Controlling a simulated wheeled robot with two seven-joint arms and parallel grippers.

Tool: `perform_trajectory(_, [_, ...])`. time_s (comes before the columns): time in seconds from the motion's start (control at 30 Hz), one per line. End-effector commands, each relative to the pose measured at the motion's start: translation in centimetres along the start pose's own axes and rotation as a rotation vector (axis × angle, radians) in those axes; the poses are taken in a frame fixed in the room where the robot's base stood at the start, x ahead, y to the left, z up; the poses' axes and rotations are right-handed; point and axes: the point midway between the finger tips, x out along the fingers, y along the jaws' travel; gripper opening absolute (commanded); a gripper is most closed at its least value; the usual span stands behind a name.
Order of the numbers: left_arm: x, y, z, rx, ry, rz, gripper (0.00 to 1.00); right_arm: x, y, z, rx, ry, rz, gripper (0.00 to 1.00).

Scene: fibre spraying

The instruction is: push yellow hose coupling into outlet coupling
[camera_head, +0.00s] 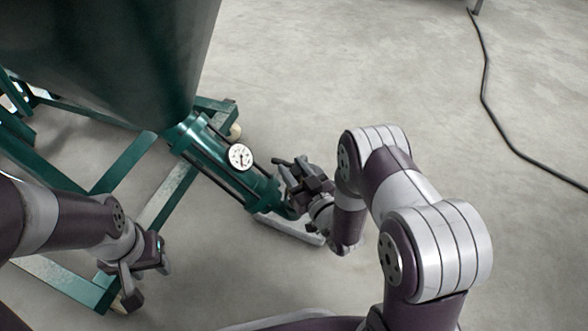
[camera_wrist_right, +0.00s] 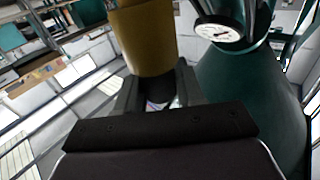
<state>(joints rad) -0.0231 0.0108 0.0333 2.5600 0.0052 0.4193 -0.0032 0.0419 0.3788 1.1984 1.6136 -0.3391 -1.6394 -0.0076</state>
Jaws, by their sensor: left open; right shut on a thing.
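The yellow hose coupling (camera_wrist_right: 145,40) shows in the right wrist view as a yellow-brown cylinder between the fingers of my right gripper (camera_wrist_right: 160,95), which is shut on it. In the head view my right gripper (camera_head: 305,180) is at the lower end of the green pump pipe (camera_head: 225,165), and it hides the coupling there. The outlet coupling is not clearly visible; the gripper covers that end of the pipe. I cannot tell whether the two couplings touch. My left gripper (camera_head: 133,275) is open and empty, low at the left beside the green frame.
A large green hopper (camera_head: 120,50) stands above the pipe, on a green frame (camera_head: 125,160) with wheels. A white round gauge (camera_head: 241,157) sits on the pipe. A black cable (camera_head: 487,90) lies on the floor at the right. The grey floor is otherwise clear there.

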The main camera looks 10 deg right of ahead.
Motion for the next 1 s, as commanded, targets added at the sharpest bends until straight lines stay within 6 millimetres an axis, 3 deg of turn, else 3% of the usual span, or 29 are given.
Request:
perform_trajectory(0.53, [-0.1,0.0,0.0,0.000,0.000,0.000,0.43,0.0,0.0,0.0,0.000,0.001,0.000,0.02])
perform_trajectory(1.0, [0.7,0.0,0.1,0.000,0.000,0.000,0.43,0.0,0.0,1.2,0.000,0.001,0.000,0.02])
